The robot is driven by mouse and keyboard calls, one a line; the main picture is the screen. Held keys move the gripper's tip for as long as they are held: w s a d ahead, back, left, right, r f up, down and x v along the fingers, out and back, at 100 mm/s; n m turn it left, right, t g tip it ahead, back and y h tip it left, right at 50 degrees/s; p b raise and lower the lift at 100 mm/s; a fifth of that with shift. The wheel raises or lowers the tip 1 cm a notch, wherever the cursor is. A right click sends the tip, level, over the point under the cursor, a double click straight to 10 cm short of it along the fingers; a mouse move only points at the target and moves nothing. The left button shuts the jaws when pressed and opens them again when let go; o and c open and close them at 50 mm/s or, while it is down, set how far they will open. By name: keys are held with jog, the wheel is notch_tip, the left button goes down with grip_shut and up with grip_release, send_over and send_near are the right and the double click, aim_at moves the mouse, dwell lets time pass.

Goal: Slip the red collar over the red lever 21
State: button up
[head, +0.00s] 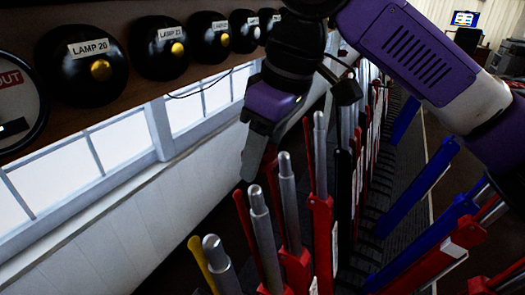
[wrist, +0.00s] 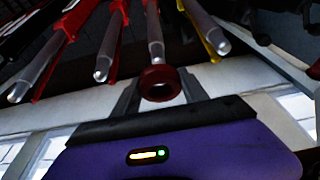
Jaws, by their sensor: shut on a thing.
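In the head view my gripper (head: 250,165) points down beside the levers, and the collar is hidden there. Red levers with silver handles stand below and right of it, the closest ones at the front (head: 261,215) and just behind (head: 288,190). No number 21 is readable, so I cannot tell which lever is 21.
A yellow lever (head: 201,262) stands at the front left, near another silver handle (head: 217,262). A black lever (head: 342,200) and blue levers (head: 418,195) are to the right. A shelf with round lamp instruments (head: 80,65) runs above the windows (head: 62,185) at left.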

aim_at(260, 191)
jog(key=shift+w+a+b+x, duration=0.15)
jog(key=shift+a+b+x, duration=0.05)
jog(key=shift+b+x, duration=0.8)
jog(key=shift+w+a+b+x, duration=0.1)
jog(key=shift+a+b+x, duration=0.1)
jog(key=shift+b+x, duration=0.7)
jog(key=shift+f+p, duration=0.1)
jog(key=shift+p, duration=0.2)
jog(key=shift+d+p, duration=0.15)
jog(key=shift+p, duration=0.2)
jog(key=shift+s+d+f+b, duration=0.1)
jog(key=shift+f+b, duration=0.3)
jog(key=shift+f, duration=0.3)
jog(key=shift+f, duration=0.35)
jog(key=shift+s+d+f+b, duration=0.15)
jog(key=shift+f+b, duration=0.35)
jog(key=shift+f, duration=0.45)
jog(key=shift+s+d+f+b, duration=0.15)
jog(key=shift+f+b, duration=0.35)
jog(key=shift+f, duration=0.4)
jog(key=shift+w, duration=0.1)
jog(key=o, duration=1.5)
